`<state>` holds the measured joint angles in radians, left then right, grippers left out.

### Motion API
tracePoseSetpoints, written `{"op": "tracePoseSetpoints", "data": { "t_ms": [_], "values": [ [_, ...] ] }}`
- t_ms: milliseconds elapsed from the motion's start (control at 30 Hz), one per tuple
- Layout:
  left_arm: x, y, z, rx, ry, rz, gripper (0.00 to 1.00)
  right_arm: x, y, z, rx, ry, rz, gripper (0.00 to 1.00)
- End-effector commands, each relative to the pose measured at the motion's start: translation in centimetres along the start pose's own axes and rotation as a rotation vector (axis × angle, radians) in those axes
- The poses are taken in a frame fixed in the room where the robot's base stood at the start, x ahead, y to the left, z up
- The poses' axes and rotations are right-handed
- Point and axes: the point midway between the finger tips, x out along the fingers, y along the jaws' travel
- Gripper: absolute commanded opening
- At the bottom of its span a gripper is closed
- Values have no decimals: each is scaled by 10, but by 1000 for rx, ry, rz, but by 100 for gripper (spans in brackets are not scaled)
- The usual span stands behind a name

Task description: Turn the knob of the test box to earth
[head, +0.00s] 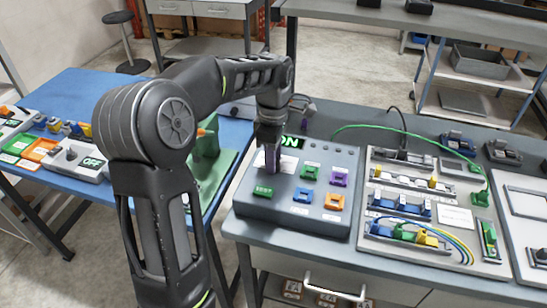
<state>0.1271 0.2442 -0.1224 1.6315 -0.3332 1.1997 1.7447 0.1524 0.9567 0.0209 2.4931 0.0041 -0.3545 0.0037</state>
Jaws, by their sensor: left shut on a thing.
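The test box (345,160) is a grey sloped case on the grey bench, right of centre in the head view. My left gripper (272,166) points down onto the upper left of this top and is shut on the knob there. The gripper hides the knob, so its pointing direction cannot be told. The lettering on the tiles is too small to read. My right gripper is out of view.
Right of the test box stands a panel (455,190) with terminal blocks, blue and yellow wires and a green cable (415,131). A drawer handle (335,287) is below the bench.

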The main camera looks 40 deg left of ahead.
Motion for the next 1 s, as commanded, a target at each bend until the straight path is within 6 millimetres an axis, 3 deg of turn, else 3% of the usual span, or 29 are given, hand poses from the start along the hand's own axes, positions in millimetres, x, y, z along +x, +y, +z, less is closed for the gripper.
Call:
{"op": "tracePoseSetpoints", "data": {
  "t_ms": [600,1000],
  "values": [
    [-1,1,0,563,0,3,0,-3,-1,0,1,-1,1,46],
    [-1,1,0,744,0,3,0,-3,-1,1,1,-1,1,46]
  ]
}}
